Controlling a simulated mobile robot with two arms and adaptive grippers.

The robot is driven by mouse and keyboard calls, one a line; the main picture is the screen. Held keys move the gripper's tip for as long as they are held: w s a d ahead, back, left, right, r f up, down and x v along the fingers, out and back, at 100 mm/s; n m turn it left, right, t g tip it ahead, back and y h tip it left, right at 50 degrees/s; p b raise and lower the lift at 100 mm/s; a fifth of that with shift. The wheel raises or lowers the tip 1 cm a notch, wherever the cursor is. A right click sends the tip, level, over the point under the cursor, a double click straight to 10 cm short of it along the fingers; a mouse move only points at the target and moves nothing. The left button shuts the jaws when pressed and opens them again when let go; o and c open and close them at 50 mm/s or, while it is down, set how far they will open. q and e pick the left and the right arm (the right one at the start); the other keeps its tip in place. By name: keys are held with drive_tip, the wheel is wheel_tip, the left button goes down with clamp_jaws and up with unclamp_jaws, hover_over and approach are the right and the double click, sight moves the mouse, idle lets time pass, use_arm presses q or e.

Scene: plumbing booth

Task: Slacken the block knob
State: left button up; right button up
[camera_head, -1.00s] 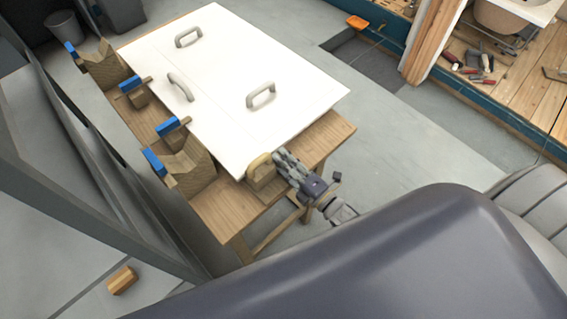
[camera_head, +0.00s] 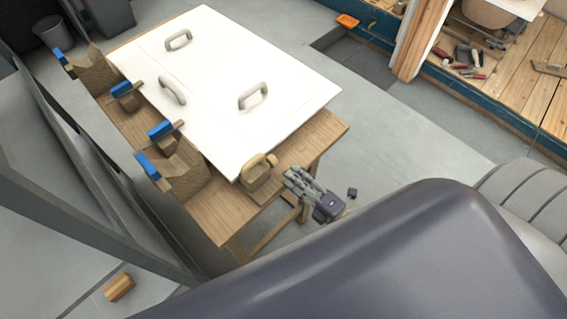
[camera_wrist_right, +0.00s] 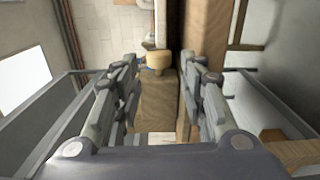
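The wooden block (camera_head: 257,174) with a pale knob stands at the near right corner of the wooden table. In the right wrist view the knob (camera_wrist_right: 158,60) tops the upright block (camera_wrist_right: 157,100), and both show between the spread fingers. My right gripper (camera_head: 291,174) is open and empty. In the head view it is just right of the block, with a small gap between them. It also shows in the right wrist view (camera_wrist_right: 170,75). My left gripper is not in view.
A white panel (camera_head: 215,75) with several grey handles lies on the wooden table (camera_head: 318,135). Several wooden blocks with blue-topped parts (camera_head: 185,170) line the table's left edge. Grey floor (camera_head: 400,135) is clear right of the table.

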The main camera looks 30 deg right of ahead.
drive_tip(key=shift+v, duration=2.25)
